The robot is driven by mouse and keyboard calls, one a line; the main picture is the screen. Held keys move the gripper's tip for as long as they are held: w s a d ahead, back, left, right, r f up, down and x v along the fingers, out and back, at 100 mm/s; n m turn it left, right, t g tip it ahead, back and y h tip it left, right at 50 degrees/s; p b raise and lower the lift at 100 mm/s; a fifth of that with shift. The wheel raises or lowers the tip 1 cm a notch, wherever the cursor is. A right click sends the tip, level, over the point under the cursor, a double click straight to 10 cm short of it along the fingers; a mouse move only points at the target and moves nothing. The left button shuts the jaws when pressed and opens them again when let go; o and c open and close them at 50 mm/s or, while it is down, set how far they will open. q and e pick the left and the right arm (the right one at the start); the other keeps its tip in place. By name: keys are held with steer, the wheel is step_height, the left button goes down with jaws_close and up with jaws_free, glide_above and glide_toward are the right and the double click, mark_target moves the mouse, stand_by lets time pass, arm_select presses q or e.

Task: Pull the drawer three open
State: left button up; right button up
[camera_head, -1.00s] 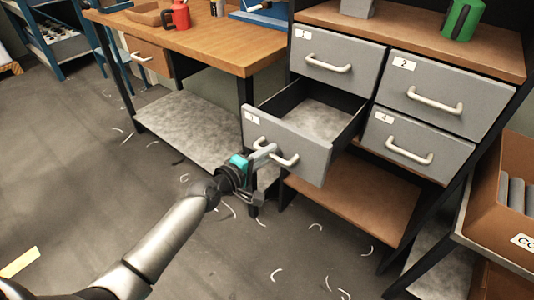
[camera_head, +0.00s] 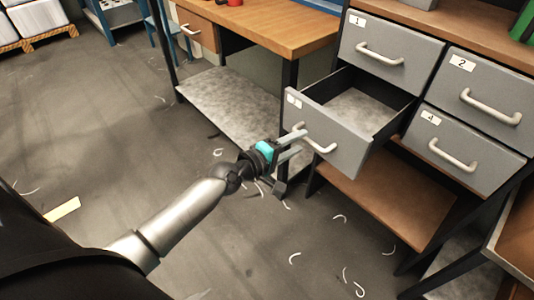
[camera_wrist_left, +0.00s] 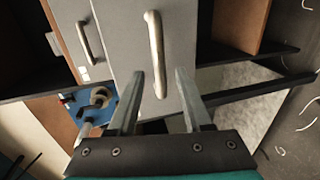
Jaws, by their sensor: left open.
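Drawer three (camera_head: 335,140) is the lower-left grey drawer of the cabinet. It stands pulled well out, and its empty grey inside shows from above. Its pale bar handle (camera_head: 315,140) is on the front; the handle also shows upright in the left wrist view (camera_wrist_left: 155,50). My left gripper (camera_head: 297,142) is open at the left part of this handle. In the left wrist view the handle lies ahead, between the lines of the two spread fingers (camera_wrist_left: 157,82), and the gap looks empty. Whether a finger touches the handle I cannot tell. My right gripper is not in view.
Drawers one (camera_head: 390,50), two (camera_head: 485,92) and four (camera_head: 465,150) are shut. A wooden workbench (camera_head: 265,25) stands left of the cabinet, and a low brown shelf (camera_head: 385,195) lies under the drawers. The floor (camera_head: 130,110) in front is mostly clear, with scattered pale shavings.

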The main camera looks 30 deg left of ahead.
arm_select(q)
steer(key=v, duration=1.1)
steer(key=shift+s, duration=0.3)
steer(key=shift+a, duration=0.1)
